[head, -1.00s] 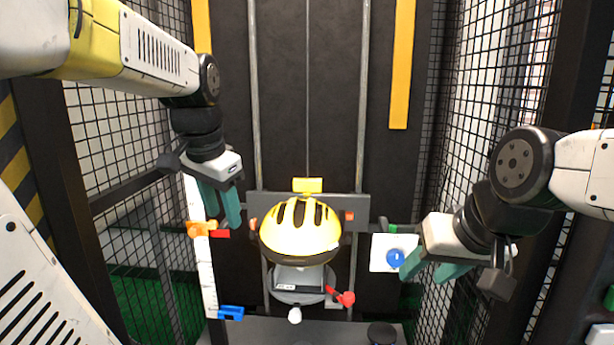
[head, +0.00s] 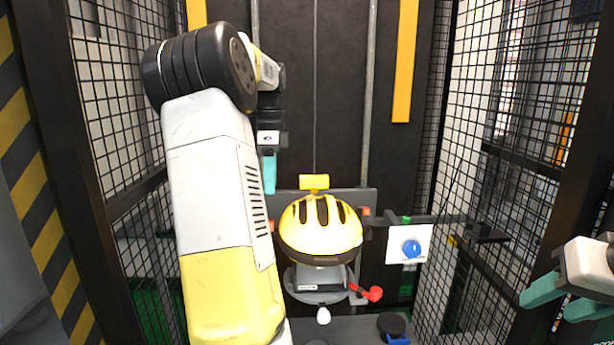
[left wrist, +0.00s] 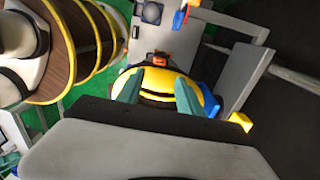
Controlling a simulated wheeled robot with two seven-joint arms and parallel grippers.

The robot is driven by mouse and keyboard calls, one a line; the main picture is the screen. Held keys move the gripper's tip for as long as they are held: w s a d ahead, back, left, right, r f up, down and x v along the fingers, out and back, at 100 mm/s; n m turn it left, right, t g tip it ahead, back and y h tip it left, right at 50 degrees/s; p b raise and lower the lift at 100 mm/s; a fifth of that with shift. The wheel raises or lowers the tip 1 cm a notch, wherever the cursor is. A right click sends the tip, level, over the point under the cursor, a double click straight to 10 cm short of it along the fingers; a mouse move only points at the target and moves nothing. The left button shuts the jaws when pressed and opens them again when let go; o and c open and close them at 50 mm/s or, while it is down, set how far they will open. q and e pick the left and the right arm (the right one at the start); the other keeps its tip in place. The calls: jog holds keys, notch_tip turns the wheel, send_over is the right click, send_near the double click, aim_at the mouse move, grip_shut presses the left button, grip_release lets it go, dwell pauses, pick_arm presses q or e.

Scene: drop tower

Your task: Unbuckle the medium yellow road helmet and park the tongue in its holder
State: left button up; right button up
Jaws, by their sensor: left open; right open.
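The yellow helmet (head: 321,232), with dark slots, sits upright on a grey stand (head: 318,290) in front of the dark back wall. My left gripper (head: 270,172) is above and to the left of the helmet, fingers pointing down. In the left wrist view the helmet (left wrist: 160,86) lies beyond the two spread teal fingers (left wrist: 157,82), with nothing between them. I cannot tell whether they touch it. My right gripper (head: 555,300) is open and empty at the far right, well away from the helmet. I cannot make out the buckle, its tongue or a holder.
A red lever (head: 367,292) sticks out right of the stand. A white panel with a blue button (head: 411,248) is farther right. Mesh walls (head: 500,190) close both sides. My left arm covers much of the left side. A dark round knob (head: 391,323) is below.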

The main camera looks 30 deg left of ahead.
pick_arm(q)
jog(key=f, duration=1.1)
jog(key=shift+s+f, duration=0.1)
jog(key=shift+s, duration=0.25)
jog(key=c, duration=0.8)
jog(key=shift+c, duration=0.2)
jog(key=shift+r, duration=0.2)
